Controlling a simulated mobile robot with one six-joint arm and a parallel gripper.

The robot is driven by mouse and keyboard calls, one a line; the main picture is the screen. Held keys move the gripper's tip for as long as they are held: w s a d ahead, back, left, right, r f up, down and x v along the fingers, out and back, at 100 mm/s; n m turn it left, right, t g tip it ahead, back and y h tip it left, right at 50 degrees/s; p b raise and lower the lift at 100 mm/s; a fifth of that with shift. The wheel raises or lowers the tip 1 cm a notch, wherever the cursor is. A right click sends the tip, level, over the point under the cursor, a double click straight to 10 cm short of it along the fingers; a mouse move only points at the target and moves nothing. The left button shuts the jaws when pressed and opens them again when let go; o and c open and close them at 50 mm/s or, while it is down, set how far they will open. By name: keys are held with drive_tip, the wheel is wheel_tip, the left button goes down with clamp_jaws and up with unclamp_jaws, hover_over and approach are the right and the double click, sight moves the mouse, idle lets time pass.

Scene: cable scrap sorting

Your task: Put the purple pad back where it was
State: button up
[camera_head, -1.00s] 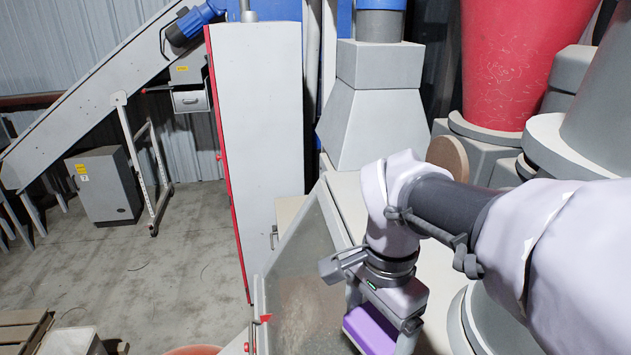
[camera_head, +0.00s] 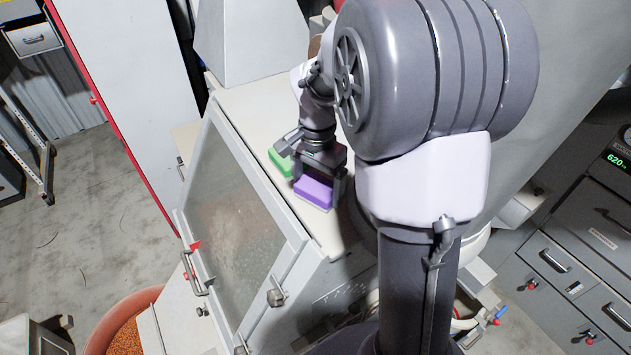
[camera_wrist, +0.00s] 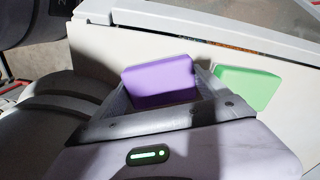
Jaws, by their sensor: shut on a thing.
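The purple pad (camera_head: 314,192) is a small block between the fingers of my gripper (camera_head: 318,184), which is shut on it. It is at the cream top of the machine (camera_head: 247,97), near the edge by the sloped window. Whether the pad touches that top I cannot tell. A green pad (camera_head: 281,163) lies on the same top, just left of and behind the purple one. In the wrist view the purple pad (camera_wrist: 158,82) sits between both fingers, and the green pad (camera_wrist: 248,87) is to its right, apart from it.
The machine's sloped window (camera_head: 232,215) falls away left of the pads. An orange tub (camera_head: 122,322) of granules stands on the floor at lower left. A grey drawer cabinet (camera_head: 570,245) is at right. Bare top surface lies behind the green pad.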

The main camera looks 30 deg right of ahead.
drive_tip(key=shift+s+f, duration=0.1)
drive_tip(key=shift+f, duration=0.05)
drive_tip(key=o, duration=1)
drive_tip(key=shift+o, duration=0.2)
